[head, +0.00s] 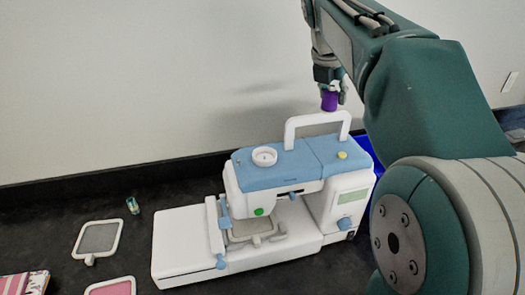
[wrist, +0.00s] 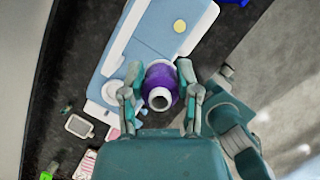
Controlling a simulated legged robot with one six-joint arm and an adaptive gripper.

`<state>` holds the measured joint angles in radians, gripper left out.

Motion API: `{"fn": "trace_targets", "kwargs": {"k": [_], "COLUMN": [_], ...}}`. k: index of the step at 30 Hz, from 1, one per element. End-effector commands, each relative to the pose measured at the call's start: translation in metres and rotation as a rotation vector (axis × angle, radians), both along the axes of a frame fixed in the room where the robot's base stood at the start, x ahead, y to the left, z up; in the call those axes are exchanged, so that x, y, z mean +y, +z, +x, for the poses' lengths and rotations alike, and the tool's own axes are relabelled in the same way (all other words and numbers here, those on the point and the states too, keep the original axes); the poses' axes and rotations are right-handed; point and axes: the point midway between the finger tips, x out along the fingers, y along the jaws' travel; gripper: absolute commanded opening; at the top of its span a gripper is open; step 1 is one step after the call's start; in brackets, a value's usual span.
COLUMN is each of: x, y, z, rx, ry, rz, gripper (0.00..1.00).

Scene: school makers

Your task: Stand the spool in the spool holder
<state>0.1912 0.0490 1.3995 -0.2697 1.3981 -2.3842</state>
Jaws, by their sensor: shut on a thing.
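A purple spool (wrist: 153,80) with a white core is between the two fingers of my gripper (wrist: 160,72). The fingers touch it on both sides. In the head view the spool (head: 329,101) hangs from my gripper (head: 331,85), above the handle of the sewing machine. The white round spool holder (head: 264,156) is on the machine's blue top, left of and lower than the spool. In the wrist view the holder (wrist: 109,92) lies left of the spool, partly covered by the left finger.
The white and blue sewing machine (head: 185,243) has a raised handle (head: 289,131) and a yellow knob (head: 342,155). A grey framed hoop (head: 98,238), a pink framed hoop (head: 112,288) and a small thread reel (head: 133,205) lie left on the dark table. A wall stands behind.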

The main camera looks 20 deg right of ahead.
Motion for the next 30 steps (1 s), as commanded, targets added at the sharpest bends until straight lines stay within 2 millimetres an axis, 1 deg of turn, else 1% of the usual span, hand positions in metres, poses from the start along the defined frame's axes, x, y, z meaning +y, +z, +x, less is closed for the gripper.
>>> {"fn": "trace_targets", "kwargs": {"k": [13, 19, 22, 28, 30], "x": [0.087, 0.112, 0.12, 0.13, 0.131], "y": [-0.041, -0.075, -0.085, -0.097, -0.107], "z": [0.027, 0.035, 0.038, 0.041, 0.041], "rx": [0.004, 0.005, 0.002, 0.002, 0.005], "ry": [0.007, 0.005, 0.002, 0.003, 0.001], "rz": [0.0, -0.001, 0.0, 0.0, -0.001], "gripper": [0.06, 0.06, 0.06, 0.06, 0.06]}}
